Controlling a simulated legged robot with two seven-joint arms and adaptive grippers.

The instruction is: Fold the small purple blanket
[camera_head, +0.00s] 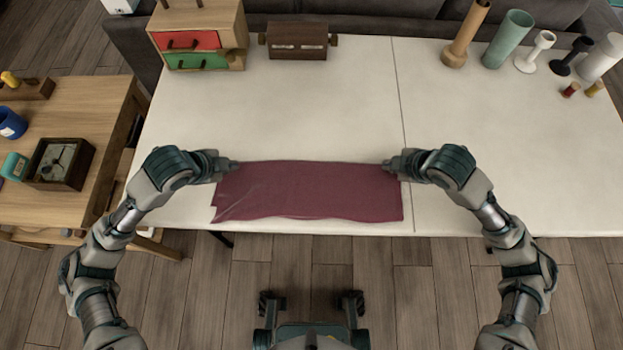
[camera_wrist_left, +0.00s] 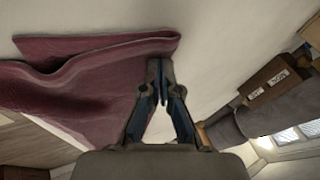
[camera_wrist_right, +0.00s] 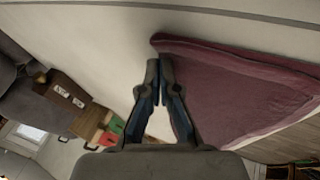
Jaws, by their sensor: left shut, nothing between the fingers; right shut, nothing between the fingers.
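The purple blanket (camera_head: 310,192) lies as a wide, low rectangle along the near edge of the white table, with a crease at its near left corner. My left gripper (camera_head: 236,165) is shut and empty at the blanket's far left corner. In the left wrist view its fingertips (camera_wrist_left: 160,68) are beside the blanket's edge (camera_wrist_left: 90,80). My right gripper (camera_head: 387,164) is shut and empty at the far right corner. In the right wrist view its fingertips (camera_wrist_right: 160,68) are next to the blanket's corner (camera_wrist_right: 230,85). I cannot tell whether either gripper touches the cloth.
The white table (camera_head: 300,110) is clear beyond the blanket. At the back stand a small drawer box (camera_head: 198,35) and a dark wooden box (camera_head: 298,41). Several vases and candle holders (camera_head: 508,39) stand at the back right. A wooden side table (camera_head: 60,200) with a clock stands left.

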